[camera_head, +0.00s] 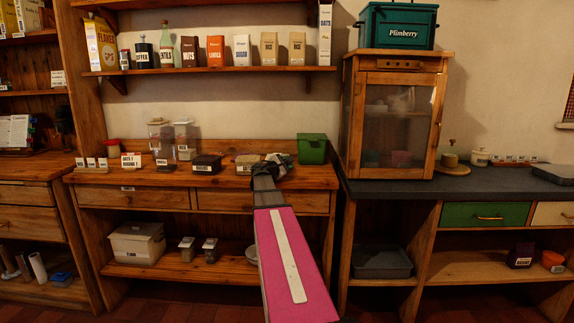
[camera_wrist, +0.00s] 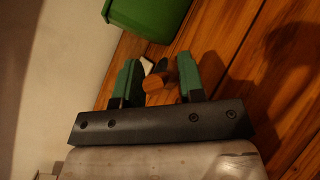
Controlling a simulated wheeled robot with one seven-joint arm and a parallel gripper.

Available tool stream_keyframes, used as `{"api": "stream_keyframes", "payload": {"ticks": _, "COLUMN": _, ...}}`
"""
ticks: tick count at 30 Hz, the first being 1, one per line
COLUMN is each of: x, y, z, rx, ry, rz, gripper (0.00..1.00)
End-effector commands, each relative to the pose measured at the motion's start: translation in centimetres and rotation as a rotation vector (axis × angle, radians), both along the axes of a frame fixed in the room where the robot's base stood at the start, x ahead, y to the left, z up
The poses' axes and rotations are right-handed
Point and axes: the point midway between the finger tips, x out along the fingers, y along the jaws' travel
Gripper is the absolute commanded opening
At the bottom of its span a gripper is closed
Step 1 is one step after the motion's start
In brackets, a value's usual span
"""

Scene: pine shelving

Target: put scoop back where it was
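My gripper (camera_head: 275,168) is low over the wooden counter, just left of the green bin, in the head view. In the wrist view its two green fingers (camera_wrist: 157,78) stand part-way apart, with a round wooden handle end (camera_wrist: 154,83) between them. The handle fills the gap and appears gripped; it looks like the scoop's handle. A dark part and a small pale piece (camera_wrist: 147,64) show just beyond it. The rest of the scoop is hidden by the fingers and the handle. In the head view my arm and gripper hide it too.
The green bin (camera_head: 311,149) stands close right of my gripper, and also shows in the wrist view (camera_wrist: 150,14). A labelled box (camera_head: 246,164) and a dark box (camera_head: 206,164) sit to the left. The glass-fronted cabinet (camera_head: 396,115) stands at the right. Bare counter (camera_head: 315,177) lies in front of the bin.

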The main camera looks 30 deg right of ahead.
Motion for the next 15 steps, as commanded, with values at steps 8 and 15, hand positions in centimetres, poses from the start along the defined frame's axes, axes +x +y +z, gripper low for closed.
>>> {"api": "stream_keyframes", "payload": {"ticks": 8, "x": 0.0, "y": 0.0, "z": 0.0, "rx": 0.000, "ry": 0.000, "rz": 0.000, "gripper": 0.42}}
{"api": "stream_keyframes", "payload": {"ticks": 15, "x": -0.8, "y": 1.7, "z": 0.3, "rx": 0.000, "ry": 0.001, "rz": 0.003, "gripper": 0.42}}
